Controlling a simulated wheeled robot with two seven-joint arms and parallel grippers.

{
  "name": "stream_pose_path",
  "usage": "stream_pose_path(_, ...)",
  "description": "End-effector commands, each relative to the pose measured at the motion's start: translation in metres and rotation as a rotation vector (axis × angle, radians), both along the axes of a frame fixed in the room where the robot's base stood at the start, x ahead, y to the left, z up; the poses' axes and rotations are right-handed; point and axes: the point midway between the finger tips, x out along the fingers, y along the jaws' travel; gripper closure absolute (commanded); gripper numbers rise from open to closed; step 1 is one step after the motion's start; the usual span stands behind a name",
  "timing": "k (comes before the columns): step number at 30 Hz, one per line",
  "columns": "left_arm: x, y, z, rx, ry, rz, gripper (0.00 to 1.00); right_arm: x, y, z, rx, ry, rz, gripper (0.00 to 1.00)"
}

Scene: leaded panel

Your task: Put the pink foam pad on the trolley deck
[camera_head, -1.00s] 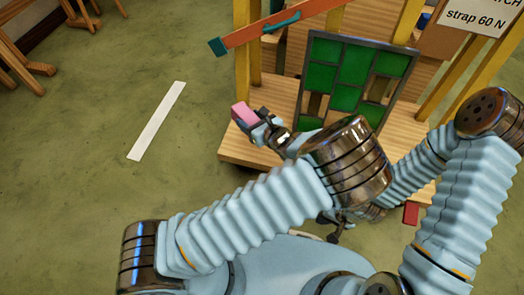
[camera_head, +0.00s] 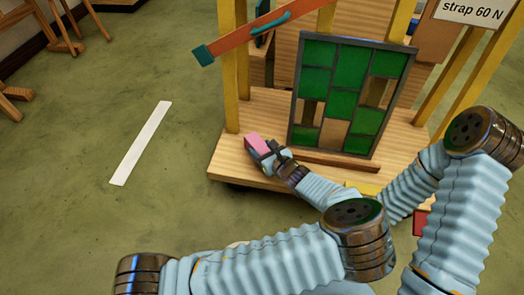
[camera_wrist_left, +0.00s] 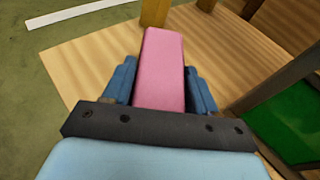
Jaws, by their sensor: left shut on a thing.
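The pink foam pad (camera_head: 257,144) is held in my left gripper (camera_head: 267,153), which is shut on it. In the left wrist view the pad (camera_wrist_left: 162,65) sticks out forward between the two blue fingers (camera_wrist_left: 160,85). The trolley deck (camera_head: 228,160) is light striped wood. Pad and gripper are over its front left part, left of the leaded panel. The deck also fills much of the left wrist view (camera_wrist_left: 95,60). I cannot tell whether the pad touches the deck. My right arm shows at the right, but its gripper is hidden.
A leaded panel (camera_head: 346,103) with green panes and some gaps stands upright on the deck. Yellow posts (camera_head: 230,80) rise from the deck. An orange strap or bar (camera_head: 250,37) with teal parts crosses above. A white strip (camera_head: 141,143) lies on the green floor.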

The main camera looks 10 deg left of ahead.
Motion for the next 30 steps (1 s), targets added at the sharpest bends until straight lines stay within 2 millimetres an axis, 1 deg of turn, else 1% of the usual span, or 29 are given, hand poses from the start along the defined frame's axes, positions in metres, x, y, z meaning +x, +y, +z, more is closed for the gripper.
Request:
stream_pose_path(4,0.000,0.000,0.001,-0.001,-0.001,0.000,0.72,0.000,0.000,0.001,0.000,0.000,0.000,1.00)
stream_pose_path(8,0.000,0.000,-0.003,-0.001,-0.001,0.000,0.72,0.000,0.000,-0.002,0.000,0.000,0.000,1.00)
stream_pose_path(9,0.000,0.000,-0.002,-0.001,-0.001,0.000,0.40,0.000,0.000,-0.001,0.000,-0.001,0.000,1.00)
stream_pose_path(13,0.000,0.000,-0.002,-0.001,0.000,0.000,0.20,0.000,0.000,-0.001,0.000,-0.001,0.000,1.00)
stream_pose_path(14,0.000,0.000,-0.002,-0.001,0.000,0.000,0.18,0.000,0.000,-0.001,0.000,-0.001,0.000,1.00)
stream_pose_path(21,0.000,0.000,-0.001,-0.001,0.000,0.000,0.18,0.000,0.000,-0.001,0.000,-0.001,0.000,1.00)
stream_pose_path(24,-0.001,-0.001,0.004,-0.002,-0.001,0.000,0.18,0.000,0.000,0.003,0.000,0.000,0.000,1.00)
stream_pose_path(26,-0.006,-0.007,0.006,-0.005,0.000,-0.002,0.18,0.000,0.000,0.004,0.000,0.000,0.000,1.00)
stream_pose_path(30,-0.025,-0.026,0.018,-0.004,0.000,-0.003,0.18,0.000,0.000,0.012,0.000,0.002,0.002,1.00)
